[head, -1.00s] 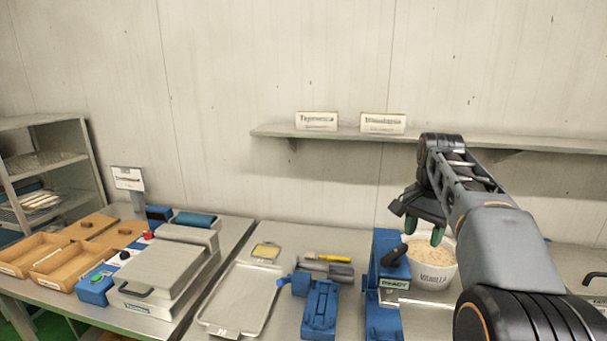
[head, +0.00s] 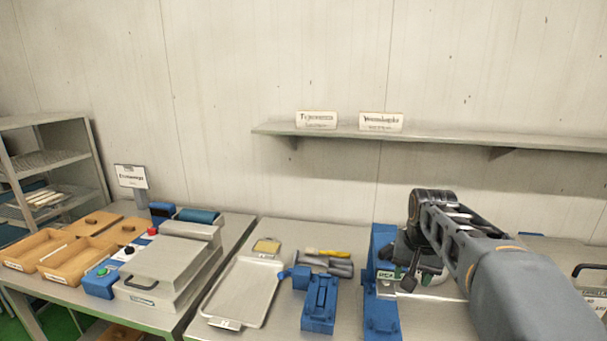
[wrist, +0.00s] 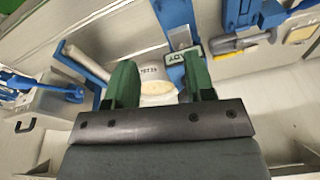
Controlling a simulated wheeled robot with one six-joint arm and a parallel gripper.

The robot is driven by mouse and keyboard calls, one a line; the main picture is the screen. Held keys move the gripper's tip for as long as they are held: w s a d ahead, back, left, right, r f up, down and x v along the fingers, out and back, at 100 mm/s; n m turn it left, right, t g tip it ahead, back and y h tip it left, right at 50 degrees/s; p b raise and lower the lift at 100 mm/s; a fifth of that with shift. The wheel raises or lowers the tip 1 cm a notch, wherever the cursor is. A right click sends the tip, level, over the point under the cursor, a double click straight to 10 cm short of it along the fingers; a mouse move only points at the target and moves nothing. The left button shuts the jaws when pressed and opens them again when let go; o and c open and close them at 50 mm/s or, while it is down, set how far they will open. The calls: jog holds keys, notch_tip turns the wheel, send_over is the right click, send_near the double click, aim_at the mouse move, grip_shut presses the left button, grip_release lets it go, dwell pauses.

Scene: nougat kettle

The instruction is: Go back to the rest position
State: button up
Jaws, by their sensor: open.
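My gripper (head: 412,277) is at the right of the head view, low over the bench beside the blue stand. In the wrist view its two green fingers (wrist: 158,85) stand apart with nothing held between them. A white tub (wrist: 155,88) with pale contents shows beyond the fingers in the wrist view. In the head view my gripper and arm hide most of that tub. The blue stand (head: 380,300) with a small display is just left of my gripper.
A metal tray (head: 243,292), a blue fixture (head: 319,304) and a yellow-handled tool (head: 327,253) lie left of the stand. A grey press (head: 165,265) and wooden boxes (head: 75,262) stand further left. A wall shelf (head: 440,138) with two signs runs above.

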jog(key=s+a+f+n+t, duration=0.1)
jog(key=s+a+f+n, duration=0.1)
jog(key=s, duration=0.5)
jog(key=s+a+f+n+t, duration=0.1)
jog(key=s+a+f+n, duration=0.1)
jog(key=s+a, duration=0.3)
jog(key=shift+s+f+t, duration=0.4)
jog(key=shift+s+f, duration=0.5)
jog(key=shift+s, duration=0.7)
